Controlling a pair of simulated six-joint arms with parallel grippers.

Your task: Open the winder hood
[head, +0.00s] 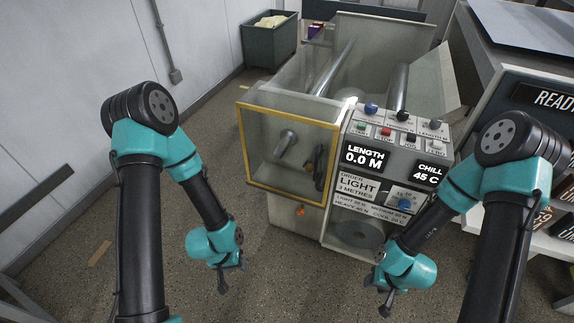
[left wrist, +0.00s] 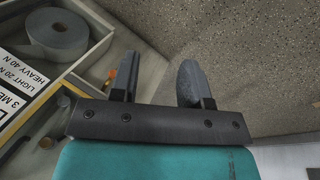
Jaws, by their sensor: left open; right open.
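The winder hood (head: 262,150) is a clear panel box with a yellow frame on the left front of the coating machine. It appears closed, with a dark handle (head: 320,167) near its right side and a grey roller or shaft behind the panel. My left gripper (head: 232,281) is open and empty, in front of and below the hood, touching nothing. It also shows in the left wrist view (left wrist: 155,78), with its fingers apart over the floor. My right gripper (head: 382,297) is open and empty, low in front of the control panel, away from the hood.
The control panel (head: 400,150) right of the hood has buttons, knobs and displays. A grey roll (head: 357,234) sits in a lower opening and also shows in the left wrist view (left wrist: 55,33). A green bin (head: 269,42) stands behind. Floor in front is clear.

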